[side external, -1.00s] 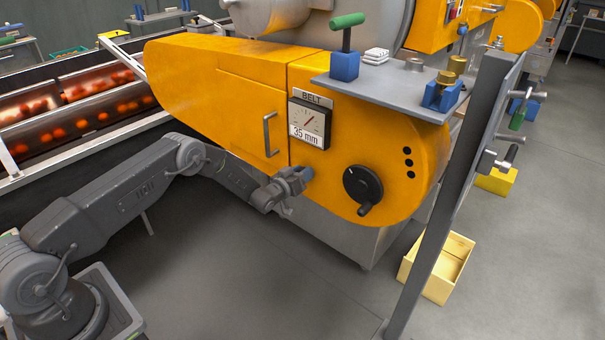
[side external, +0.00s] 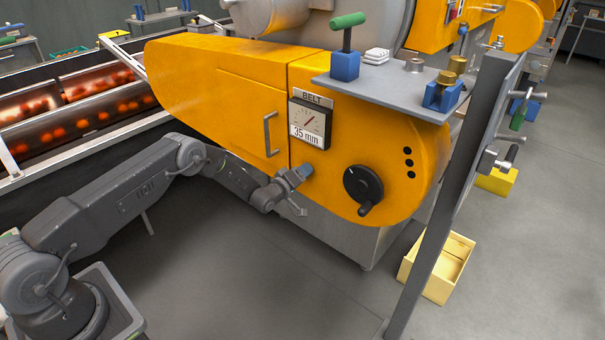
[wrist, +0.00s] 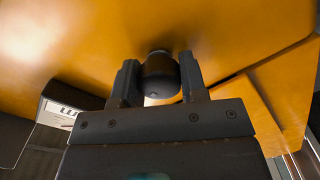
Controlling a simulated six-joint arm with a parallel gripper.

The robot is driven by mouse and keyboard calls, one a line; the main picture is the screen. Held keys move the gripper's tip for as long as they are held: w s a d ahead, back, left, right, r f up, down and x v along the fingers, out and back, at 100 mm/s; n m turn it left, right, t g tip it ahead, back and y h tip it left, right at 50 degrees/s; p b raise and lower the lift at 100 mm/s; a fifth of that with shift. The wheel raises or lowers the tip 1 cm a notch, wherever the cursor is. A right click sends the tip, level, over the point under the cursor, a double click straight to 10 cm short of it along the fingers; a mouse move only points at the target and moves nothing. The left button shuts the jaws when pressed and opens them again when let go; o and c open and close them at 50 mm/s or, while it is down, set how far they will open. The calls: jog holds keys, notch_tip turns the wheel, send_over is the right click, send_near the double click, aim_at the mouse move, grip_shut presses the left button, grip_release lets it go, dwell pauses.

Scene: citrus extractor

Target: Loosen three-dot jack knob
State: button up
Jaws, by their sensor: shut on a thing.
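The yellow housing (side external: 235,90) carries a black crank knob (side external: 363,185) with a short handle, left of a column of three black dots (side external: 409,162). My gripper (side external: 301,174) is at the housing front, below the BELT gauge (side external: 309,124) and left of the crank knob, apart from it. In the wrist view, my gripper (wrist: 158,68) is shut on a small dark round knob (wrist: 158,82) that stands out from the yellow panel, one finger on each side. In the side view this small knob is mostly hidden by my gripper. The gauge reads 35 mm.
A door handle (side external: 270,135) is just left of the gauge. A yellow box (side external: 437,265) is on the floor. Floor below the gripper is clear.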

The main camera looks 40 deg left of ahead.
jog(key=shift+r, duration=0.1)
dwell(0.3)
jog(key=o, duration=0.9)
jog(key=s, duration=1.3)
jog(key=shift+s, duration=0.4)
